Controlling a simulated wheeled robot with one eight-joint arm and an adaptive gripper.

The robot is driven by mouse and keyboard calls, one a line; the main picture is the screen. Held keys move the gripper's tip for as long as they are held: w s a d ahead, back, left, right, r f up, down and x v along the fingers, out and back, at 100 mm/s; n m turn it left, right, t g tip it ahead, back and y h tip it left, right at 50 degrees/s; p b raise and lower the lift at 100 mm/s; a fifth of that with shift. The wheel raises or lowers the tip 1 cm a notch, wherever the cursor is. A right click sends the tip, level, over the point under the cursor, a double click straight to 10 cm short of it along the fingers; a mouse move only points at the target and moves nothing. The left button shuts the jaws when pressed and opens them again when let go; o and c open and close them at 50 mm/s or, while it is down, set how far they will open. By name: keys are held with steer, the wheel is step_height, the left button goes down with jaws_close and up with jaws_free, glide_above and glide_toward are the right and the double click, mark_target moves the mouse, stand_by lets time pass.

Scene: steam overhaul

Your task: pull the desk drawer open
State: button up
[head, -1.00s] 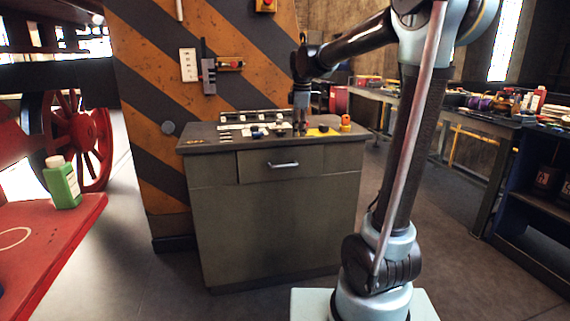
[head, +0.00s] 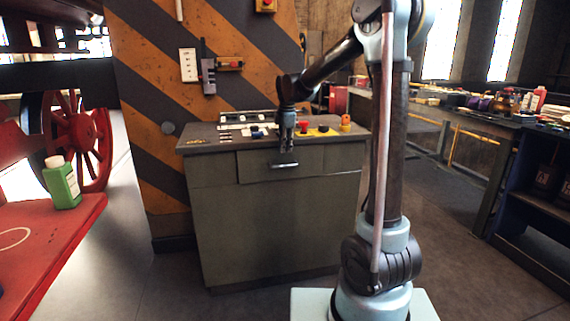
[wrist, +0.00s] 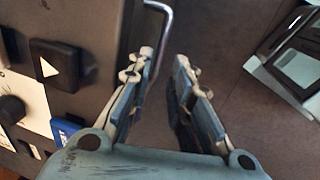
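The desk (head: 270,225) is a grey-brown cabinet with a control panel on top. Its drawer (head: 310,166) is shut, flush with the front at top centre. The metal handle (head: 277,167) is a thin bar, partly hidden behind my gripper (head: 286,148) in the head view. In the wrist view the handle (wrist: 166,22) curves at the top, just beyond the fingertips. My gripper (wrist: 163,68) is open and empty there, with a gap between its fingers. Its fingers point toward the handle, which looks closest to the left finger; contact cannot be told.
Buttons and switches (head: 302,127) stand on the desk top beside my gripper. A red table (head: 60,235) with a green bottle (head: 62,184) is at left. A long workbench (head: 480,115) is at right. The floor before the desk is clear.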

mark_target(285, 165)
steer(key=f, duration=0.2)
steer(key=w+f, duration=0.1)
steer(key=f, duration=0.5)
steer(key=shift+w+a+f, duration=0.1)
steer(key=shift+w+a, duration=0.1)
